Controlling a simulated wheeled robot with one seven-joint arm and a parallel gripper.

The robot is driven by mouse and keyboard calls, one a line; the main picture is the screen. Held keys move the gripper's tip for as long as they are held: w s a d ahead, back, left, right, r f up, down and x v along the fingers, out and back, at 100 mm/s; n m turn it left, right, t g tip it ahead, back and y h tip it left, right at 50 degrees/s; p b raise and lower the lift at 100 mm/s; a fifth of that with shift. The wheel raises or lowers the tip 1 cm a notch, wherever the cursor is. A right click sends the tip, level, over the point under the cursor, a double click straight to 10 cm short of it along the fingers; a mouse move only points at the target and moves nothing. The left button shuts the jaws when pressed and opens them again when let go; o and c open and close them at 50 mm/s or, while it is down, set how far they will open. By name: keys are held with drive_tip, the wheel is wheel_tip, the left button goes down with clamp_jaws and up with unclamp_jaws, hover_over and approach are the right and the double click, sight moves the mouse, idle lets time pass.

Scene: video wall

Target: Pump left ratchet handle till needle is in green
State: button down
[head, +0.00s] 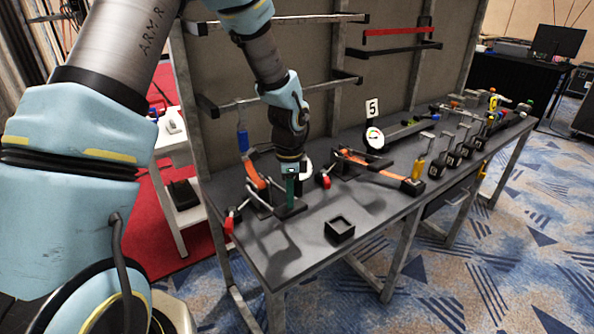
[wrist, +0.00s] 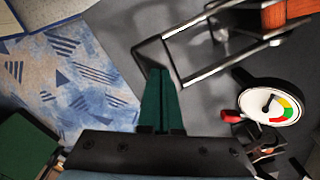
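The left ratchet (head: 258,192) stands at the left end of the grey workbench, with an orange strap (head: 256,173). Its metal handle frame (wrist: 205,62) shows in the wrist view, with the orange strap (wrist: 287,14) at top right. A round white gauge (wrist: 270,106) has a green, yellow and red arc at its right; its dark needle appears outside the green. In the head view the gauge (head: 307,171) is partly hidden behind my gripper (head: 290,200). My green fingers (wrist: 160,100) are together, apparently empty, beside the frame's near end; contact cannot be told.
A second ratchet (head: 345,160) with an orange strap lies to the right. A small black open box (head: 340,228) sits near the front edge. Several tools stand farther right; a metal rack rises behind.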

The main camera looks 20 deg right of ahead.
drive_tip(key=shift+f+b, duration=2.35)
drive_tip(key=shift+f, duration=1.6)
wheel_tip(320, 180, up, 10)
drive_tip(key=p, duration=0.8)
drive_tip(key=shift+r, duration=0.15)
drive_tip(key=shift+f+b, duration=3.15)
drive_tip(key=shift+f, duration=1.9)
wheel_tip(320, 180, up, 10)
drive_tip(key=p, duration=0.8)
drive_tip(key=shift+r, duration=0.1)
drive_tip(key=shift+f, duration=0.25)
